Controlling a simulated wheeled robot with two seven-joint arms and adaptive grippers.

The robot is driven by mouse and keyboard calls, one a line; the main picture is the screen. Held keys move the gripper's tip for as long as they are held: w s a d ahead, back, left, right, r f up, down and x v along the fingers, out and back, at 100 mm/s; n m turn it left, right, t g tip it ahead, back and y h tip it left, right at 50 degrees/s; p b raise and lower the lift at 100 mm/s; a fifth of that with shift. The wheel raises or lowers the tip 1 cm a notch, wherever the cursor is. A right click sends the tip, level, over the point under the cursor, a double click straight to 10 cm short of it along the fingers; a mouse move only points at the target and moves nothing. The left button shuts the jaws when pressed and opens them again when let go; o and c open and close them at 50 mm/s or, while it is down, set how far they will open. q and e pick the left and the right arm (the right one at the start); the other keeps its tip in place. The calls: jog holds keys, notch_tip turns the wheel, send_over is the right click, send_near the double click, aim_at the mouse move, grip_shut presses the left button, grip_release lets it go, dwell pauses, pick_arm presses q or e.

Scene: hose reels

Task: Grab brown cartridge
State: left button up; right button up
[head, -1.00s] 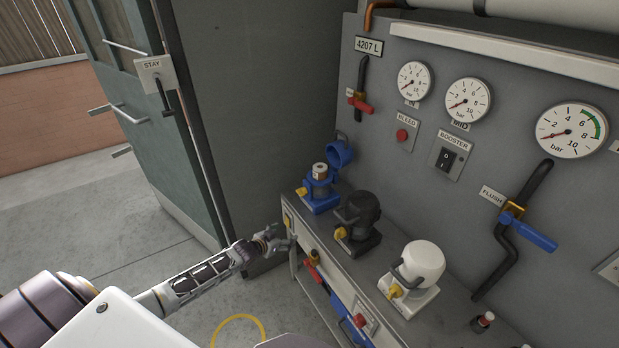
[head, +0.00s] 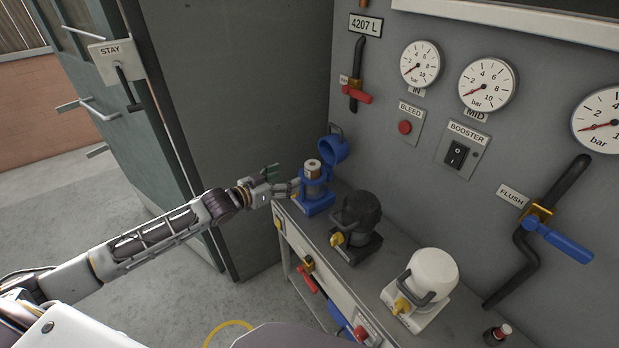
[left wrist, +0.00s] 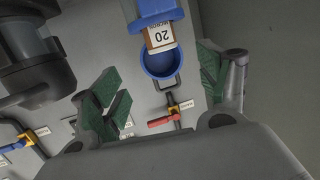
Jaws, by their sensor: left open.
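The brown cartridge (head: 312,168), with a white top, stands upright in the blue housing (head: 318,203), whose blue cap (head: 335,150) is swung open behind it. In the left wrist view the cartridge (left wrist: 160,38) shows a white label reading 20, between the blue housing (left wrist: 152,12) and the round blue cap (left wrist: 162,66). My left gripper (head: 284,180) is open and empty, just left of the blue housing. Its green-padded fingers (left wrist: 160,88) are spread apart, with the cartridge ahead between them and not gripped. My right gripper is in no view.
A closed black housing (head: 356,225) and a closed white housing (head: 424,285) stand on the same bench. The grey panel behind carries gauges, a red-handled valve (head: 357,95) and a blue-handled flush valve (head: 555,238). A green door (head: 100,120) stands open at left.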

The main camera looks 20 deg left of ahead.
aim_at(308, 169)
pick_arm(q)
jog(key=shift+w+d+f, duration=0.1)
jog(key=shift+w, duration=0.1)
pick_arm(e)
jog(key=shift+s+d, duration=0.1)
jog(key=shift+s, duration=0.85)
pick_arm(q)
jog(key=shift+x, duration=2.25)
jog(key=shift+w+d, duration=0.2)
jog(key=shift+w, duration=0.3)
jog(key=shift+x, duration=1.1)
jog(key=shift+w+d+f, duration=0.1)
jog(key=shift+w, duration=0.05)
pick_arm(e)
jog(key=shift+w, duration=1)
